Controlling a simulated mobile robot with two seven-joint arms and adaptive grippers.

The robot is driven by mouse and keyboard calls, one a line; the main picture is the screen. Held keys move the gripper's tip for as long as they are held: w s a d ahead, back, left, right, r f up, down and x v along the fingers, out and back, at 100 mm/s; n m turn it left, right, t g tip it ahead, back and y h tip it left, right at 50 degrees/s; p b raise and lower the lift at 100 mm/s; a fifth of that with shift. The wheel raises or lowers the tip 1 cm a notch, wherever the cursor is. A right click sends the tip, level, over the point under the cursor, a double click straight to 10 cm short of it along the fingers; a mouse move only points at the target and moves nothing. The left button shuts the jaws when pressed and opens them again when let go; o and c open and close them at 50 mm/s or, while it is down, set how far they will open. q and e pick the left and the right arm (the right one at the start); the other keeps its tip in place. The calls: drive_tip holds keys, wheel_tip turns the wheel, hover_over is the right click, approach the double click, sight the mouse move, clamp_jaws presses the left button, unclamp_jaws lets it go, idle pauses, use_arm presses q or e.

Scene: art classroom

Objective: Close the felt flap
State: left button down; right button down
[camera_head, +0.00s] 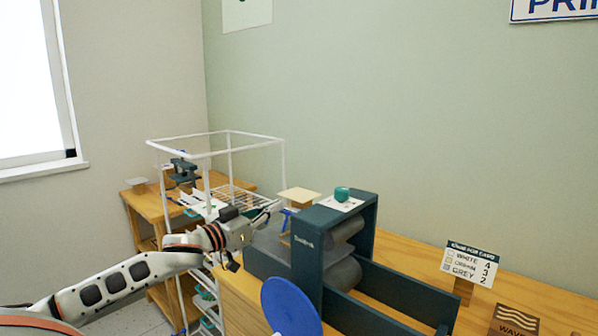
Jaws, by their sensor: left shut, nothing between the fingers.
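A dark blue-green press (307,262) stands on the wooden bench, with grey rollers between its side walls. A grey surface (262,258) lies at its left side, under my left gripper; I cannot tell whether it is the felt flap or the press bed. Another grey rounded part (343,274) shows low between the press walls. My left gripper (272,211) is shut and empty, reaching in from the left just left of the press top. Its arm hides part of the bench and shelf behind. My right gripper is not in view.
A blue disc (291,306) stands at the front of the press. A teal item (342,194) rests on white paper on the press top. A white wire rack (229,160) is behind my arm. A card sign (470,264) stands on the bench (405,250) to the right.

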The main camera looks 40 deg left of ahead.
use_arm(q)
wheel_tip(320, 180, down, 9)
drive_tip(key=s+t+b, duration=0.2)
drive_tip(key=t, duration=0.1)
drive_tip(key=shift+s+f+t+b, duration=0.15)
drive_tip(key=shift+t+b, duration=0.25)
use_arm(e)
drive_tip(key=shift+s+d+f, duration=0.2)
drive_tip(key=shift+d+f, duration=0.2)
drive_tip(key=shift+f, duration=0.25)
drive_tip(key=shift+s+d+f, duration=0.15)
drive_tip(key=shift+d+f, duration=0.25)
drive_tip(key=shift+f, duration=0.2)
